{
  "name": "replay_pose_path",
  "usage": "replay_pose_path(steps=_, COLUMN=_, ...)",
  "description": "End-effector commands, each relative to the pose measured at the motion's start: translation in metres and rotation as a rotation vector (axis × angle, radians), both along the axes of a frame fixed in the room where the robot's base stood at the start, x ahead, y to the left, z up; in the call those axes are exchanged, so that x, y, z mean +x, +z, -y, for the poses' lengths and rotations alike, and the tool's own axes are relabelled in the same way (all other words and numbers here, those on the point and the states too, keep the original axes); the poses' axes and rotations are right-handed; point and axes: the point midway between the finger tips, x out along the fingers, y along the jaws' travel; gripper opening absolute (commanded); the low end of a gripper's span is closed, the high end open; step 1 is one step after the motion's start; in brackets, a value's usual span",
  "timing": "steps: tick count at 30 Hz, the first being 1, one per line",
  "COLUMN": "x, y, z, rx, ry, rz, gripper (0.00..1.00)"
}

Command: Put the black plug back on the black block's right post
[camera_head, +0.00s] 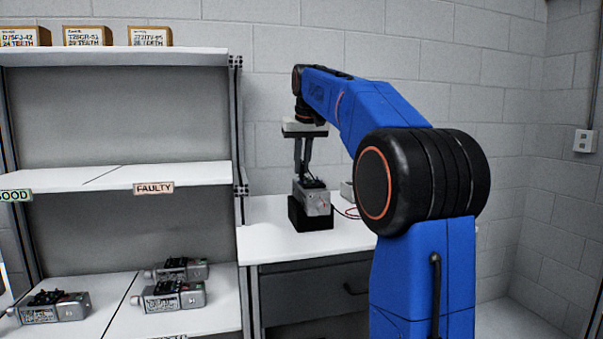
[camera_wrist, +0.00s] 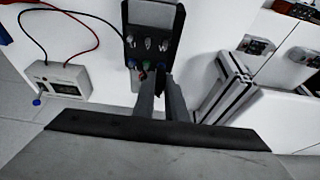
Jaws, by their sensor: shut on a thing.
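My gripper (camera_head: 307,176) points down at a grey servo unit (camera_head: 312,199) on a dark stand (camera_head: 310,217) on the white bench. In the wrist view, my gripper's fingers (camera_wrist: 160,88) close on a small dark piece (camera_wrist: 159,92), which looks like the black plug and is mostly hidden between them. I cannot tell whether the plug touches a post.
A grey box (camera_wrist: 58,80) with black and red cables lies left in the wrist view; the black cable runs toward the servo unit. A shelf (camera_head: 195,176) with a FAULTY label stands left in the head view, with several servo units below.

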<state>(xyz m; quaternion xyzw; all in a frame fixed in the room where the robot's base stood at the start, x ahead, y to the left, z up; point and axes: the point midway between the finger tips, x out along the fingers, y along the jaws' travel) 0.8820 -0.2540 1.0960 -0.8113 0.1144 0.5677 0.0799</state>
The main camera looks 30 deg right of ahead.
Motion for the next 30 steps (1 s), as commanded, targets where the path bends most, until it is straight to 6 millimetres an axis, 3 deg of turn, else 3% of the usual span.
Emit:
replay_pose_path(steps=11, x=0.000, y=0.002, z=0.000, rx=0.000, ry=0.000, rz=0.000, gripper=0.00)
replay_pose_path(steps=30, x=0.000, y=0.027, z=0.000, rx=0.000, ry=0.000, rz=0.001, gripper=0.00)
